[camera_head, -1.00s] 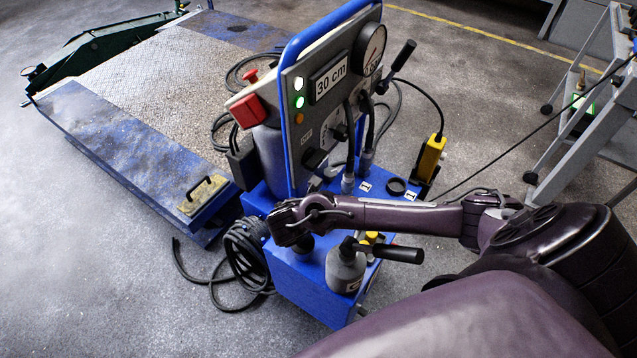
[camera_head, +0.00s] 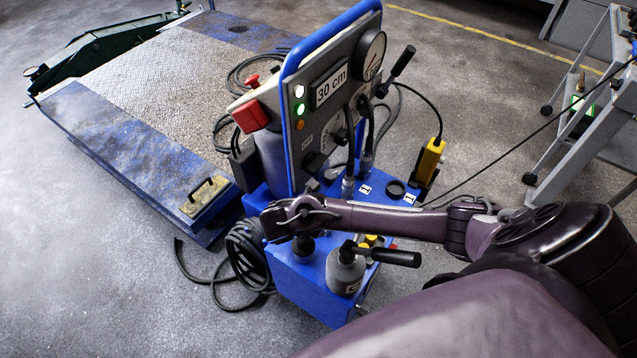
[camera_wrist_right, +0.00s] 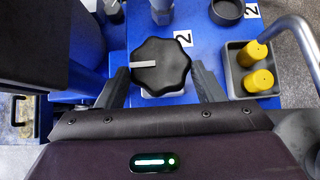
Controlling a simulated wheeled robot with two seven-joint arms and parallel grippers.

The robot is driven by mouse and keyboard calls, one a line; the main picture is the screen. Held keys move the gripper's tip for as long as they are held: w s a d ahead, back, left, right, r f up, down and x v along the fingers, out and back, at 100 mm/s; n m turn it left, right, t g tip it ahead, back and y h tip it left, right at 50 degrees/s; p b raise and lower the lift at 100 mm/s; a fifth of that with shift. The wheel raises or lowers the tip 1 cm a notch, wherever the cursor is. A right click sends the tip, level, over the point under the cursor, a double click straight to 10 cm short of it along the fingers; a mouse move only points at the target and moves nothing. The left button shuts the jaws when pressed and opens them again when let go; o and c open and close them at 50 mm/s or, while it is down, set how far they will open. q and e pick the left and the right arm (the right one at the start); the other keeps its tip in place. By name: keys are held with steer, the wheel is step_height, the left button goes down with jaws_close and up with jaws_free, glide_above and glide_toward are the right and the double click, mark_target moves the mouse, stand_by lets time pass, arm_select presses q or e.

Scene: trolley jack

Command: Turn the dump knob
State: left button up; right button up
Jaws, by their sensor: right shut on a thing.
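The dump knob appears to be the black lobed knob (camera_wrist_right: 160,66) on the blue top of the control unit, in the right wrist view. A white line on it runs from its middle to the left. My right gripper (camera_wrist_right: 160,75) is shut on it, one finger on its left side and one on its right. In the head view my right gripper (camera_head: 284,219) is over the front left of the blue cart (camera_head: 310,292), and a dark knob (camera_head: 303,247) shows partly below it. My left gripper is not in view.
A grey pump with a black handle (camera_head: 393,257) stands close to the right of the knob. Yellow caps (camera_wrist_right: 256,66) sit in a grey tray on the right. The upright panel (camera_head: 326,108) reads 30 cm. Coiled black hose (camera_head: 245,262) lies at the left.

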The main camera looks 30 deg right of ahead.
steer(key=o, duration=1)
steer(key=shift+c, duration=0.2)
steer(key=p+v, duration=0.6)
steer(key=v, duration=0.2)
steer(key=shift+d, duration=0.1)
steer(key=shift+f, duration=0.1)
